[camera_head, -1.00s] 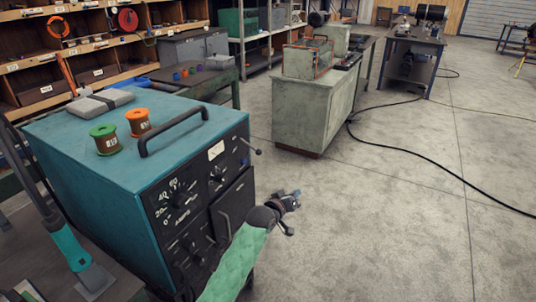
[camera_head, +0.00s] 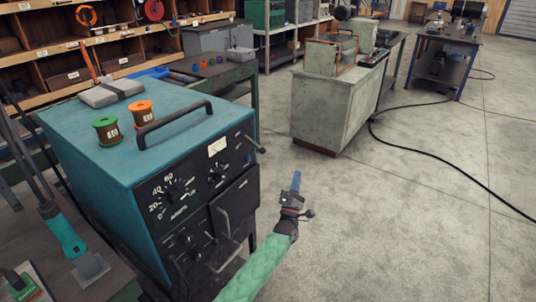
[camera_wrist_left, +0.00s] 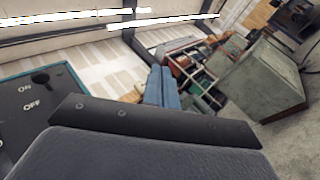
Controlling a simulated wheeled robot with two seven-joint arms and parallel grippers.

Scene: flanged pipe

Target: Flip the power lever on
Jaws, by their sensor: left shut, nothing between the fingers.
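The teal power machine (camera_head: 90,140) has a black front panel with dials. Its power lever (camera_head: 253,143) sticks out at the panel's upper right, sloping down to a dark knob. My left gripper (camera_head: 296,181) is shut and empty, its blue fingers pointing up, to the right of and below the lever, apart from it. In the left wrist view the shut fingers (camera_wrist_left: 163,88) point away from the camera. At left there, a dark plate marked ON and OFF (camera_wrist_left: 30,96) shows with a round dark spot; I cannot make out the lever's handle. My right gripper is out of view.
Green (camera_head: 106,130) and orange (camera_head: 141,114) spools and a carry handle (camera_head: 175,128) are on the machine's top. A grey-green cabinet (camera_head: 325,108) stands beyond, with a black cable (camera_head: 430,160) on the floor. The floor right of my gripper is clear.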

